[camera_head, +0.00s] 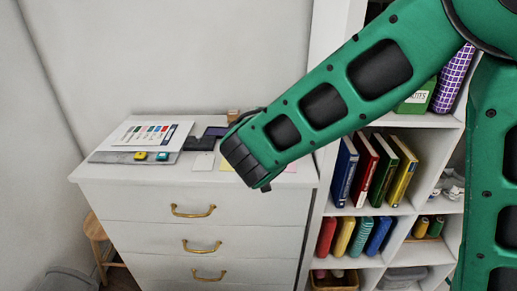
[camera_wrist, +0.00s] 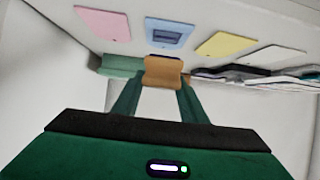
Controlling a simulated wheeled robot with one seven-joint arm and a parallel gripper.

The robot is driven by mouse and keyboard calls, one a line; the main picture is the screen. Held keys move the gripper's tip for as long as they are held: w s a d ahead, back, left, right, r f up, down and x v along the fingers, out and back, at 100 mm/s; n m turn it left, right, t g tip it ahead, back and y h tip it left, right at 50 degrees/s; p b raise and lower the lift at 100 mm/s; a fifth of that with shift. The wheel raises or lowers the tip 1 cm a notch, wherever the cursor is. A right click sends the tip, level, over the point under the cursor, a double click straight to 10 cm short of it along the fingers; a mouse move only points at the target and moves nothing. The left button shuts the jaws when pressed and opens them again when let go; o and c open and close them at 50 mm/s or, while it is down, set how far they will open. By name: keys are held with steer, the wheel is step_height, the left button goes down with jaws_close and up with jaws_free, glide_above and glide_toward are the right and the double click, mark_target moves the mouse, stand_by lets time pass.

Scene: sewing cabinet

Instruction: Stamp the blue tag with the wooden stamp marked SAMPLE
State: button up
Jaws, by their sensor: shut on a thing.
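My gripper (camera_wrist: 160,83) is shut on a wooden stamp (camera_wrist: 163,69) in the wrist view, its two green fingers at either side of the block. The stamp's marking does not show. The blue tag (camera_wrist: 168,33), with a darker blue rectangle on it, lies flat on the white top just beyond the stamp in the picture. The stamp appears apart from it; its height above the surface is hard to judge. In the head view my arm hides the gripper, the held stamp and the blue tag.
A pink tag (camera_wrist: 102,22), a yellow tag (camera_wrist: 226,43) and a white tag (camera_wrist: 270,56) flank the blue one. On the cabinet top (camera_head: 130,175), a dark pad (camera_head: 200,143), a purple pad (camera_head: 216,131), a small wooden block (camera_head: 233,115) and printed sheets (camera_head: 128,133) lie behind and left.

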steer(key=shift+r, duration=1.8)
